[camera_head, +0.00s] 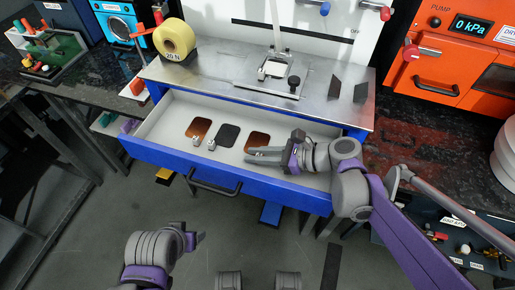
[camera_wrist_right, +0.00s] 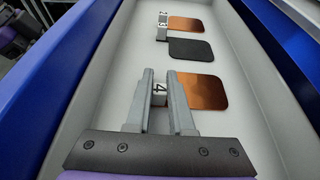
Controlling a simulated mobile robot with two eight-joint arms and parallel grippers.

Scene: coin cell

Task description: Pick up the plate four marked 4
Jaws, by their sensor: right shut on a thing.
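Plate four is a copper-coloured square (camera_wrist_right: 198,90) with a small white tag marked 4 (camera_wrist_right: 160,87) at its edge. It lies in the open drawer and also shows in the head view (camera_head: 258,140), nearest my right gripper. My right gripper (camera_head: 250,156) reaches low into the drawer from the right. In the wrist view its two fingers (camera_wrist_right: 161,90) are on either side of the tag and are shut on it. The plate still appears flat at the drawer floor. My left gripper (camera_head: 200,238) is in front of the drawer; its finger gap is not clear.
A dark plate (camera_head: 228,135) and another copper plate (camera_head: 198,127) lie alongside, with small numbered tags. The blue drawer front (camera_head: 166,158) and pale side walls border the space.

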